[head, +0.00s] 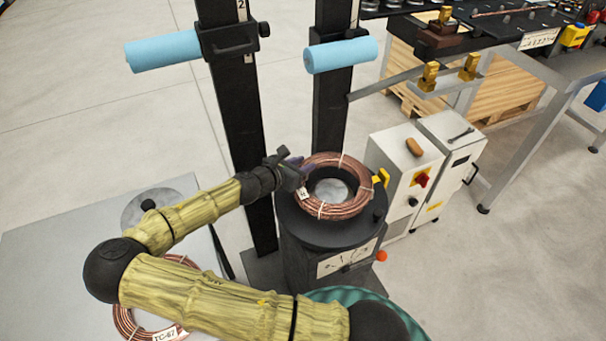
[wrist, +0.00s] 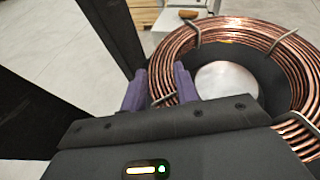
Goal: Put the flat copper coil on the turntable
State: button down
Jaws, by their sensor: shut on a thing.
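The flat copper coil (head: 347,207) is at the black turntable (head: 312,234), around its raised centre hub. In the wrist view the coil (wrist: 255,32) shows metal ties, with the dark hub and a pale disc inside its ring. My gripper (head: 300,172) is at the coil's left side, with its purple fingers (wrist: 165,88) shut on the coil's winding. Whether the coil's underside rests fully on the turntable cannot be told.
Two black posts stand behind the turntable, with blue rollers (head: 341,54) (head: 163,51) on them. A grey control cabinet (head: 400,160) stands close at right, with a brown object on top. A workbench (head: 480,28) is at the upper right. Open floor lies at left.

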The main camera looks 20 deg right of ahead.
jog(key=shift+r, duration=0.1)
jog(key=shift+f, duration=1.9)
jog(key=c, duration=1.1)
grip_release()
jog(key=shift+f, duration=0.1)
jog(key=shift+o, duration=0.2)
jog(key=v, duration=1.2)
